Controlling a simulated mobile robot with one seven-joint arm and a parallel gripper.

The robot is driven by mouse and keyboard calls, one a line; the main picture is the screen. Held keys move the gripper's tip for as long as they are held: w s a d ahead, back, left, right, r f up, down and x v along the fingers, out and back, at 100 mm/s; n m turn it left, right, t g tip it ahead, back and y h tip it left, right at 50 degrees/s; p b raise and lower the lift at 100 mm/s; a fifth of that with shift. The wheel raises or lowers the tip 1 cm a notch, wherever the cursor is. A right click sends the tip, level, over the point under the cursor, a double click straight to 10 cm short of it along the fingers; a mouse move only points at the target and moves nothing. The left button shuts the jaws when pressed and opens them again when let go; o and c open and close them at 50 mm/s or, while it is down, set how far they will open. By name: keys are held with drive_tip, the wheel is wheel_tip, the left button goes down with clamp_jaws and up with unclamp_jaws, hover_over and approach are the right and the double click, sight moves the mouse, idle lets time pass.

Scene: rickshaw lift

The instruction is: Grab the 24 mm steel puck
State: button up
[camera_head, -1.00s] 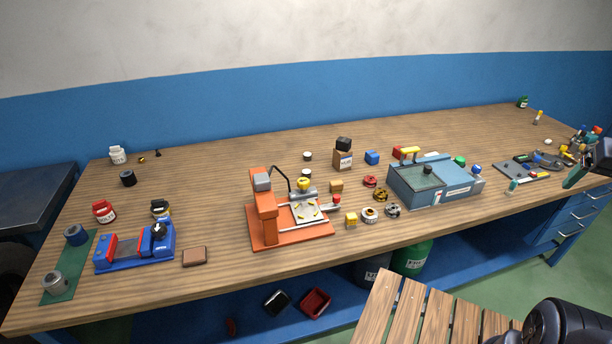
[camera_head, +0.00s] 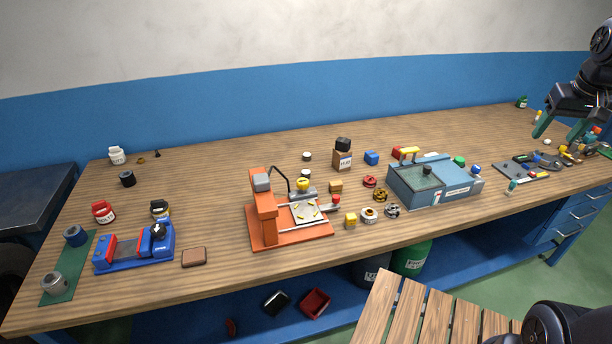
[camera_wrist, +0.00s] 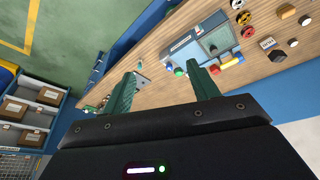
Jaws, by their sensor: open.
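My gripper (camera_head: 562,130) is at the right of the head view, above the right end of the bench. Its two green fingers are spread and nothing is between them; they also show in the wrist view (camera_wrist: 162,70). I cannot tell for sure which item is the 24 mm steel puck. Small round pieces on the bench include a silver-and-dark one (camera_head: 392,211), a pale ringed one (camera_head: 369,215), and a dark-and-white one (camera_head: 307,156) near the back. All are far left of my gripper in the head view.
The wooden bench (camera_head: 220,165) holds an orange press (camera_head: 262,215), a blue-grey machine (camera_head: 440,182), a blue vise (camera_head: 135,250) and a hub box (camera_head: 342,160). Tools (camera_head: 525,168) lie under and near my gripper. A slatted wooden surface (camera_head: 405,310) stands in front.

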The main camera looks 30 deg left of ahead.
drive_tip(key=w+a+n+g, duration=0.1)
drive_tip(key=w+a+n, duration=0.2)
drive_tip(key=w+a, duration=1.05)
drive_tip(key=w+a+f+n+g, duration=0.1)
drive_tip(key=w+a+f+n, duration=0.15)
drive_tip(key=a, duration=0.75)
drive_tip(key=w+a+f+n, duration=0.1)
drive_tip(key=a+f, duration=0.3)
drive_tip(key=a, duration=0.6)
drive_tip(key=n+g, duration=0.2)
drive_tip(key=n, duration=0.4)
hover_over(306, 172)
wheel_tip(306, 172, down, 23)
drive_tip(key=shift+h, duration=0.3)
drive_tip(key=shift+w+a+f, duration=0.1)
drive_tip(key=shift+f, duration=5.05)
drive_tip(key=c, duration=1.2)
drive_tip(key=shift+r, duration=0.15)
